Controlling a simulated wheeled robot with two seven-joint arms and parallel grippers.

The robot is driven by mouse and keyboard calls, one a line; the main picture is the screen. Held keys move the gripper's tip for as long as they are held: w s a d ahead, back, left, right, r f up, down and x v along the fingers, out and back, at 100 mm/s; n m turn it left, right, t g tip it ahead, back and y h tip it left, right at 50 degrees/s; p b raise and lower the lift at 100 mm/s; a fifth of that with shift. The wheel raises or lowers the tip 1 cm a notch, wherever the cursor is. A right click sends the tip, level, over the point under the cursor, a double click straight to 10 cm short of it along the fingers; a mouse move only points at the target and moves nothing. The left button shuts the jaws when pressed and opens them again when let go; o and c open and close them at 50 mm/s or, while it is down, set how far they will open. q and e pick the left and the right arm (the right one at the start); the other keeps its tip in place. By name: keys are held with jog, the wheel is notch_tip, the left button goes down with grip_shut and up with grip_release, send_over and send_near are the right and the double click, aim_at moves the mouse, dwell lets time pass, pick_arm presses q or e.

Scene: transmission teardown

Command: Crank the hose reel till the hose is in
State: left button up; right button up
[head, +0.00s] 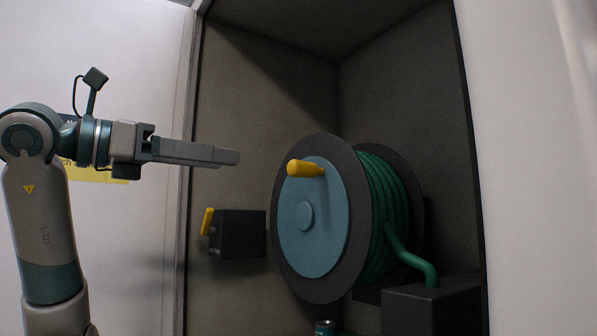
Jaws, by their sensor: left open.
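The hose reel (281,226) stands inside a dark recess, with a black rim and a blue-grey disc (328,232) on its front. A yellow crank handle (305,169) sticks out from the upper part of the disc. Green hose (391,205) is wound on the drum, and one length (412,260) runs off it down to the right toward a dark box. My left gripper (238,158) is open and empty, seen side-on, left of the handle and apart from it in the picture. My right gripper is not in view.
A small black box (239,234) with a yellow lever (207,221) is on the recess wall left of the reel. A dark box (432,307) stands at the lower right. A small can (324,327) shows at the bottom edge. Pale walls flank the recess.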

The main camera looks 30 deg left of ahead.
aim_at(289, 167)
pick_arm(q)
jog(key=p+x, duration=0.5)
jog(key=x, duration=1.1)
jog(key=shift+p, duration=0.3)
jog(key=shift+w+d, duration=0.2)
jog(key=shift+w, duration=0.4)
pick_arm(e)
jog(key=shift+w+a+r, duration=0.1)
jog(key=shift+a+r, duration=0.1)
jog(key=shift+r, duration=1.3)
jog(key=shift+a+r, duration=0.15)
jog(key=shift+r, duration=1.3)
pick_arm(q)
grip_shut()
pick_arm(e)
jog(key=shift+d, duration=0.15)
